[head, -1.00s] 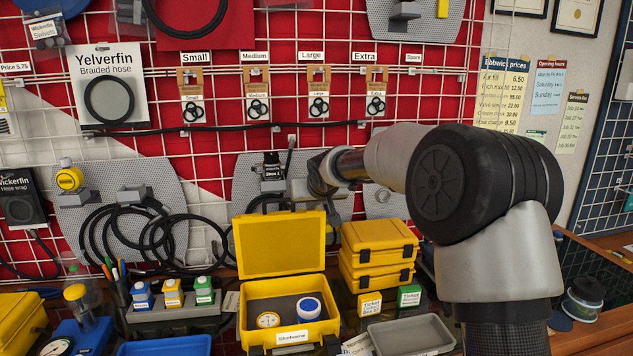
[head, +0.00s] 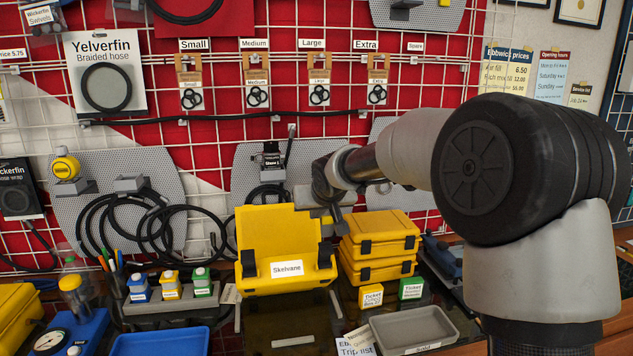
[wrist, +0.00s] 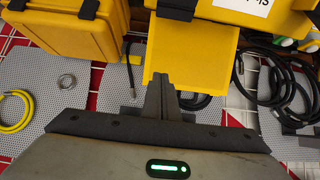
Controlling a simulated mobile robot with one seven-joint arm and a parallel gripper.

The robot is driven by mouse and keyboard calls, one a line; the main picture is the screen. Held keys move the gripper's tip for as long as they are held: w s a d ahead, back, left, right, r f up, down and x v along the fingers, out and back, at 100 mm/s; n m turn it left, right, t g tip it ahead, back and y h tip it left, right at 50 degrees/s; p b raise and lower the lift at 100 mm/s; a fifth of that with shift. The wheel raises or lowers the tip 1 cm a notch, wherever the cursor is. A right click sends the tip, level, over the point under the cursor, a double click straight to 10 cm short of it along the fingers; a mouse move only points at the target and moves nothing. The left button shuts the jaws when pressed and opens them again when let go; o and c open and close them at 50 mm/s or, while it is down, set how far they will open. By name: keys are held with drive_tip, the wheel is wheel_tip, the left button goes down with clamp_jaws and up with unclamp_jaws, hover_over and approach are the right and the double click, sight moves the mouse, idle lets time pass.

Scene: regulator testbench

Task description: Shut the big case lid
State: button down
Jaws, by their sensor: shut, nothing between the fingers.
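The big yellow case (head: 286,284) stands at the back of the bench, with a white Skelvane label on its front. Its lid (head: 272,228) stands open behind it. My gripper (head: 330,212) is at the lid's upper right edge, partly hidden. In the wrist view the shut, empty fingers (wrist: 160,90) overlap the edge of the yellow lid panel (wrist: 188,62); I cannot tell whether they touch it.
Two stacked yellow cases (head: 378,246) stand close on the right. A grey tray (head: 413,330) and ticket boxes (head: 371,296) are at front right. A bottle rack (head: 172,300) is on the left. The dark bench before the case is mostly clear. A wire wall with hoses rises behind.

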sight(324, 243)
drive_tip(key=shift+s+d+r+b, duration=0.1)
drive_tip(key=shift+s+d+b, duration=0.15)
drive_tip(key=shift+s, duration=0.95)
drive_tip(key=shift+s+d+b, duration=0.15)
drive_tip(key=shift+s+d, duration=0.1)
drive_tip(key=shift+s, duration=0.9)
drive_tip(key=shift+s+d, duration=0.25)
drive_tip(key=shift+s, duration=0.9)
drive_tip(key=shift+s+d, duration=0.2)
drive_tip(key=shift+s, duration=0.9)
drive_tip(key=shift+p, duration=0.3)
wheel_tip(324, 243, up, 6)
drive_tip(key=p, duration=0.5)
